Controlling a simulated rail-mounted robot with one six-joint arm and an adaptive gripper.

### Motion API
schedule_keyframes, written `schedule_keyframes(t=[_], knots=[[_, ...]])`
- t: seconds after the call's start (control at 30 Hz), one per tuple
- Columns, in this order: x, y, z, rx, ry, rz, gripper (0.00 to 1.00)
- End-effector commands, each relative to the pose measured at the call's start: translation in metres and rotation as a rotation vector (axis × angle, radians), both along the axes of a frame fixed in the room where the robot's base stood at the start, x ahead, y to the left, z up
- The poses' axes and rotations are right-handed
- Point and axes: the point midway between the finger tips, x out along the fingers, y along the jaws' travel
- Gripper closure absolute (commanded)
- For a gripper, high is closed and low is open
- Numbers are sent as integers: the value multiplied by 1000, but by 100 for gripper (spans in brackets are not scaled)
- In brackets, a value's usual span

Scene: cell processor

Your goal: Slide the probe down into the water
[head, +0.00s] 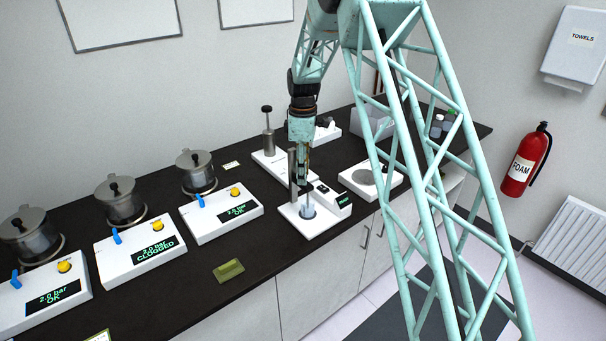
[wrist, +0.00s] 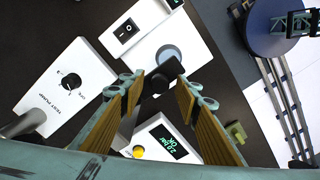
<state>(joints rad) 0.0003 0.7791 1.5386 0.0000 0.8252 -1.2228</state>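A white device with a round pale blue water well (head: 308,211) stands on the dark bench in the head view. A grey upright post (head: 292,172) rises at its left. My gripper (head: 303,180) points straight down above the well, close beside the post. In the wrist view, the well (wrist: 169,54) shows just beyond the fingertips. A black block (wrist: 160,76), seemingly the probe's holder, lies between the two fingertips of my gripper (wrist: 160,84). I cannot tell whether the pads press on it. The probe's lower end is mostly hidden.
White pump units, one (head: 222,212) reading OK and another (head: 140,250) reading CLOGGED, stand to the left with metal pots behind. A white plate unit (head: 385,185) is at right. A green block (head: 229,270) lies near the bench's front edge. Bare bench surrounds it.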

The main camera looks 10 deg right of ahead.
Motion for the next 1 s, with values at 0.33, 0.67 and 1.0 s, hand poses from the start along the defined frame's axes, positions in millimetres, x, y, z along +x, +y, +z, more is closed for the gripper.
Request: schedule_keyframes(t=[0.33,0.67,1.0], knots=[[0,0,25,0,-2,0,70],[0,0,72,0,-2,0,70],[0,0,111,1,-1,0,70]])
